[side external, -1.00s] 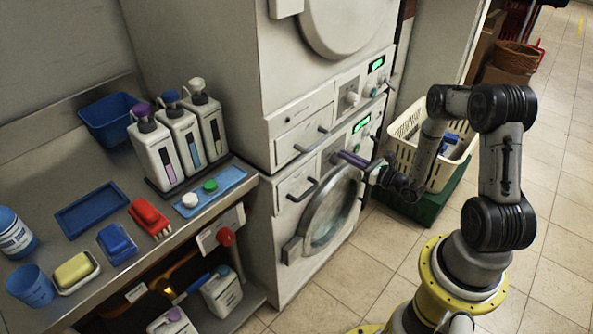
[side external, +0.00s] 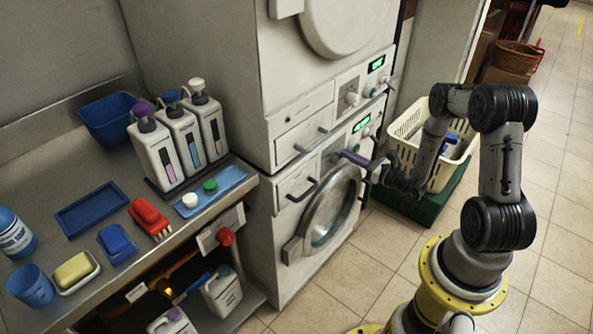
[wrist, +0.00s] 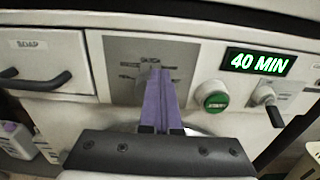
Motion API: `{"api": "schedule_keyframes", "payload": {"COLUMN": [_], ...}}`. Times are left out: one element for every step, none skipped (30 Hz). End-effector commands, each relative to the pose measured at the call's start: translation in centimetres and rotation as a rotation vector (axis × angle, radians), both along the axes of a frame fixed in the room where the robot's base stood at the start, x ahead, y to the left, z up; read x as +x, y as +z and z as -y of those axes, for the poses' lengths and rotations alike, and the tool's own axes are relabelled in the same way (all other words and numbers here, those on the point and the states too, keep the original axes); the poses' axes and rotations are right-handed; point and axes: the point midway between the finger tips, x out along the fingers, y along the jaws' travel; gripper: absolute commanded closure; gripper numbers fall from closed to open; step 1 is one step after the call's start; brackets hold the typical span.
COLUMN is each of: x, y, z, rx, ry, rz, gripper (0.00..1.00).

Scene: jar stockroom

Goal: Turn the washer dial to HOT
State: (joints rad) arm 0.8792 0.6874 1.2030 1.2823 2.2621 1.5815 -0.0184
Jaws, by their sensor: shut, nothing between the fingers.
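The washer (side external: 290,235) is the lower white machine. In the wrist view its grey dial panel (wrist: 112,58) has small dark marks around its middle, too small to read. My gripper (wrist: 160,74) is shut and empty. Its purple fingers point at the middle of the panel and cover much of the dial area. I cannot tell whether they touch the dial or which mark it points to. In the side view my gripper (side external: 344,155) is at the washer's front, above the round door (side external: 332,212).
Right of the panel are a green button (wrist: 216,101), a display (wrist: 258,63) reading "40 MIN" and another knob (wrist: 264,94). The soap drawer (wrist: 35,55) with a dark handle is at left. A cream basket (side external: 408,120) stands right of the washer. A second machine sits above.

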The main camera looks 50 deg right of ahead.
Motion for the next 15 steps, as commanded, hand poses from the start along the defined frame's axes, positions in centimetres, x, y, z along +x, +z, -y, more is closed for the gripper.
{"api": "schedule_keyframes", "payload": {"x": [0.0,-0.1,-0.3,-0.5,-0.7,-1.1,-1.5,-1.8,-2.2,-2.5,-2.9,-3.3,-3.6,-3.9,-4.3], "y": [0.1,0.1,0.2,0.2,0.2,0.3,0.3,0.3,0.3,0.3,0.3,0.4,0.4,0.4,0.4], "z": [0.0,0.1,0.2,0.2,0.2,0.2,0.2,0.3,0.2,0.3,0.3,0.3,0.3,0.3,0.3], "rx": [0.001,0.000,0.000,-0.001,-0.001,-0.001,-0.001,-0.001,-0.002,-0.002,-0.002,-0.002,-0.003,-0.003,-0.003], "ry": [0.000,0.000,-0.001,-0.002,-0.003,-0.003,-0.003,-0.004,-0.003,-0.003,-0.004,-0.004,-0.003,-0.004,-0.004], "rz": [-0.001,0.000,0.001,0.002,0.002,0.003,0.003,0.003,0.004,0.005,0.005,0.006,0.006,0.007,0.007], "gripper": [1.00,1.00,1.00,1.00,1.00,1.00,1.00,1.00,1.00,1.00,1.00,1.00,1.00,1.00,1.00]}}
